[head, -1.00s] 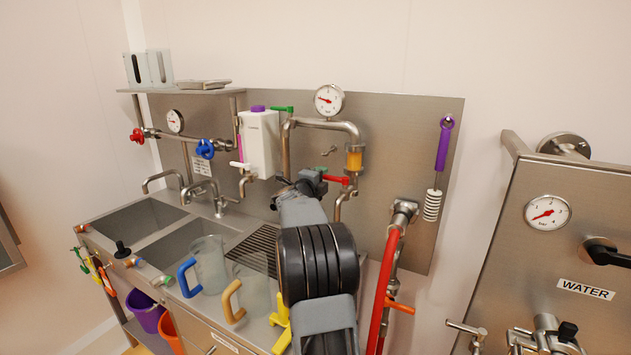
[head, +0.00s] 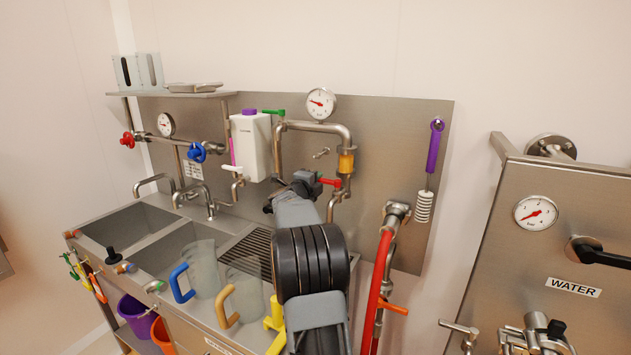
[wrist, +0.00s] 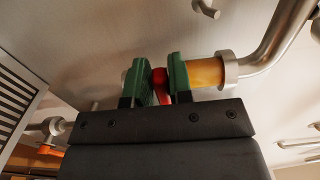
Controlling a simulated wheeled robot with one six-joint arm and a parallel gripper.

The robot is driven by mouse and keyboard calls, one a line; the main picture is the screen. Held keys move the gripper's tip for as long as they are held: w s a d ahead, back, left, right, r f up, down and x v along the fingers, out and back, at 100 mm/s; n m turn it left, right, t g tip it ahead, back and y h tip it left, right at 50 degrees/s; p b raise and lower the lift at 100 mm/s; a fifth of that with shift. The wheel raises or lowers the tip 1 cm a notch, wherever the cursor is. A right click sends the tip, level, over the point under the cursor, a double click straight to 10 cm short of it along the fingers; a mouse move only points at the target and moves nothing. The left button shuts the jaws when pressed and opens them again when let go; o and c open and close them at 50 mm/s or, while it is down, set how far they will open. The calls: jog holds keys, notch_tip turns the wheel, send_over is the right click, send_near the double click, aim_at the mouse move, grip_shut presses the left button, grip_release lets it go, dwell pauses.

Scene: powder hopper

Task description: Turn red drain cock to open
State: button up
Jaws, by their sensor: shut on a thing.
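The red drain cock handle (head: 332,182) is on the pipework below the yellow sight glass (head: 346,161). It points to the right in the head view. My gripper (head: 306,180) is at the handle's left end. In the wrist view, the two green finger pads of my gripper (wrist: 161,82) are shut on the red handle (wrist: 159,77), of which only a narrow strip shows between them. The sight glass (wrist: 205,73) lies just right of the pads there. The cock's body is mostly hidden by my gripper.
A green-handled valve (head: 273,112) and a white container (head: 250,146) are on the panel to the left. A red hose (head: 379,279) hangs to the right. Two clear jugs stand near the sink, one with a blue handle (head: 180,284). A pressure gauge (head: 321,103) is above.

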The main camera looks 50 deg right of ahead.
jog(key=shift+c, duration=0.5)
jog(key=shift+s+a+f, duration=0.1)
jog(key=shift+a, duration=0.1)
jog(key=shift+s+a+b, duration=0.25)
jog(key=shift+a+b, duration=0.2)
jog(key=shift+a, duration=0.15)
jog(key=shift+s+a+b, duration=0.5)
jog(key=shift+s+a, duration=0.05)
jog(key=shift+a, duration=0.2)
